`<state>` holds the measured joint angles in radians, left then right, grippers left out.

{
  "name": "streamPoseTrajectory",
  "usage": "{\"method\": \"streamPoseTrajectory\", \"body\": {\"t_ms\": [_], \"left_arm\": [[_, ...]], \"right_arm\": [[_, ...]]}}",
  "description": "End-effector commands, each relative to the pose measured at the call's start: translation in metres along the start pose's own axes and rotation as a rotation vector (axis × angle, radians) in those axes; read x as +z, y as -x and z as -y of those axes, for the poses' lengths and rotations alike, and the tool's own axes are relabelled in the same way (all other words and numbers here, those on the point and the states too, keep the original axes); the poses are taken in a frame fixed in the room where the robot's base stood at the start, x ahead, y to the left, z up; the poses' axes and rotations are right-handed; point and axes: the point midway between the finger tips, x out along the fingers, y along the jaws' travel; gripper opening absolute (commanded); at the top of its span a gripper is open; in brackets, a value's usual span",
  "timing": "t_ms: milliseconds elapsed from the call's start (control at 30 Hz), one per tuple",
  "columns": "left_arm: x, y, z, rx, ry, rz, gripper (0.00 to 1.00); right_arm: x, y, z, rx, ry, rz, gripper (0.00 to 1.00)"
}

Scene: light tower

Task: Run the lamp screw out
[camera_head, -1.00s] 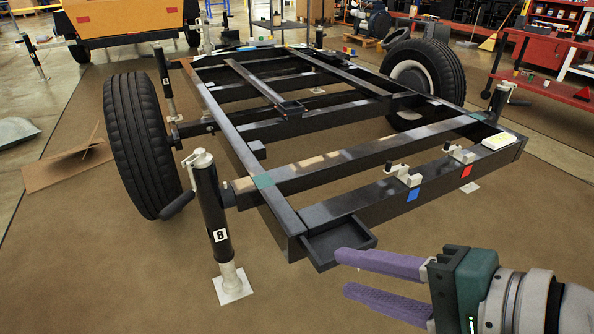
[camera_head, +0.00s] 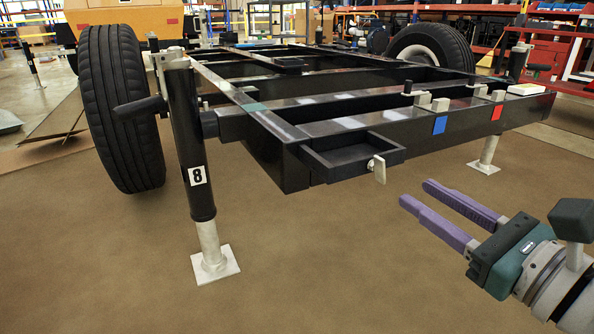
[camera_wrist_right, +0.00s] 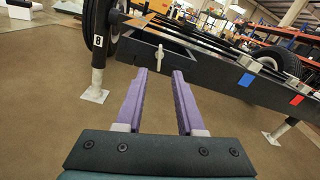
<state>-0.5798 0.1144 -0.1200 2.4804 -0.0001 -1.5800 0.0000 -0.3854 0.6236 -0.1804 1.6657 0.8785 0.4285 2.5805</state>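A flat, pale metal tab (camera_head: 378,168), which I take to be the lamp screw's head, stands out from the outer face of the small black tray (camera_head: 345,158) at the frame's near corner. It stands roughly upright. The tab (camera_wrist_right: 161,56) also shows in the right wrist view, just beyond and between the fingertips. My right gripper (camera_head: 415,193) has purple fingers, spread apart and empty. It is to the right of the tab, pointing toward the frame, and does not touch it. The open fingers show in the right wrist view (camera_wrist_right: 159,73). My left gripper is not in view.
The black trailer frame (camera_head: 290,130) stands on jacks; the jack marked 8 (camera_head: 192,150) is left of the tray. A wheel (camera_head: 120,108) is behind it. Metal clamps (camera_head: 432,101) sit above blue and red patches. The brown floor in front is clear.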

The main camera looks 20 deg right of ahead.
Motion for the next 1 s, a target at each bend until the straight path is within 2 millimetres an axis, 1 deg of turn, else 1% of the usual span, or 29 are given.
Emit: {"method": "streamPoseTrajectory", "body": {"t_ms": [33,200,333,500,733,767,1000], "left_arm": [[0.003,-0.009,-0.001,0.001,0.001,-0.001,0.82],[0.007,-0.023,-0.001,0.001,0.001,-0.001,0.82],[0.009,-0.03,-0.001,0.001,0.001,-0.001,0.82],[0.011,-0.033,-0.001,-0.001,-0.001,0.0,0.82],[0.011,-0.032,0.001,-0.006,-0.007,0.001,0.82],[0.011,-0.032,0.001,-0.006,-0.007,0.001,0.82],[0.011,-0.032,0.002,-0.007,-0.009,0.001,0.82]], "right_arm": [[-0.003,-0.011,-0.001,-0.004,-0.002,0.006,0.38],[-0.003,-0.044,-0.001,-0.003,0.0,0.005,0.38],[-0.002,-0.062,-0.001,-0.002,0.001,0.004,0.38],[-0.001,-0.072,-0.001,0.0,0.001,0.0,0.38],[0.0,-0.073,-0.001,0.001,0.002,-0.001,0.38],[0.0,-0.073,-0.001,0.001,0.002,-0.001,0.36],[0.0,-0.073,-0.001,0.001,0.002,-0.001,0.09]]}}
